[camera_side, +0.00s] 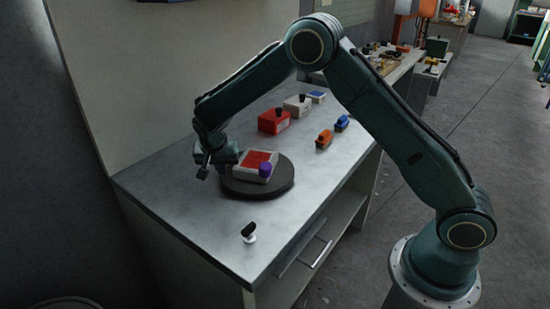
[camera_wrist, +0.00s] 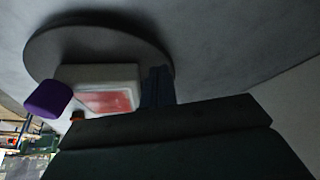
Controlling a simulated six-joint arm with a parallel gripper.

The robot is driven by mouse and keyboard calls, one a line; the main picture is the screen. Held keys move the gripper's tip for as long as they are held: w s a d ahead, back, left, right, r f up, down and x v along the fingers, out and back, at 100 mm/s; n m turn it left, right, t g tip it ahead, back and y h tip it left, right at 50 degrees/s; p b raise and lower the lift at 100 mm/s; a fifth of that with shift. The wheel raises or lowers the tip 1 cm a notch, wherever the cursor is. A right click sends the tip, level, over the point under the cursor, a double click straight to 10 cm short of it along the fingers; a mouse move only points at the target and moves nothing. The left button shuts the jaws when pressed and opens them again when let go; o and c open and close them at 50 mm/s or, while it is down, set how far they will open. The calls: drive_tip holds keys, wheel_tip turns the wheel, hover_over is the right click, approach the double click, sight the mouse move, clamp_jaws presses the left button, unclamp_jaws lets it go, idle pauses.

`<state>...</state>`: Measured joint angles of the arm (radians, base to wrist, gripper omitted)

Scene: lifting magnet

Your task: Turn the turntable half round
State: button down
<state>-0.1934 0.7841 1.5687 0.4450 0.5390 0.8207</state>
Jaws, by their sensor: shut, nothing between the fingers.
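The turntable (camera_side: 240,187) is a dark round disc on the grey bench, and it also shows in the wrist view (camera_wrist: 100,38). A white box with a red top (camera_side: 257,161) sits on it and shows in the wrist view as well (camera_wrist: 105,98). A purple knob (camera_side: 265,170) is at the box's near side; it is at the left in the wrist view (camera_wrist: 47,98). My gripper (camera_side: 232,164) is low at the disc's left edge, beside the box. Its dark fingers (camera_wrist: 157,88) are shut and empty. Whether they touch the disc or box is unclear.
A red box with a black knob (camera_side: 273,121), a white box (camera_side: 297,105) and a blue-topped box (camera_side: 316,96) stand behind. Small orange (camera_side: 324,139) and blue (camera_side: 342,123) blocks are at the right. A black-and-white knob (camera_side: 249,233) stands near the front edge. A wall runs behind the bench.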

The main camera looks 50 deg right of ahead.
drive_tip(key=shift+w+d, duration=0.65)
drive_tip(key=shift+d, duration=0.2)
drive_tip(key=shift+w+d, duration=0.65)
drive_tip(key=shift+d, duration=0.2)
drive_tip(key=shift+w+d+f+m+g, duration=0.1)
drive_tip(key=shift+w+d+m+g, duration=0.2)
drive_tip(key=shift+w+d+m, duration=0.5)
drive_tip(key=shift+d+m, duration=0.4)
drive_tip(key=shift+a, duration=0.15)
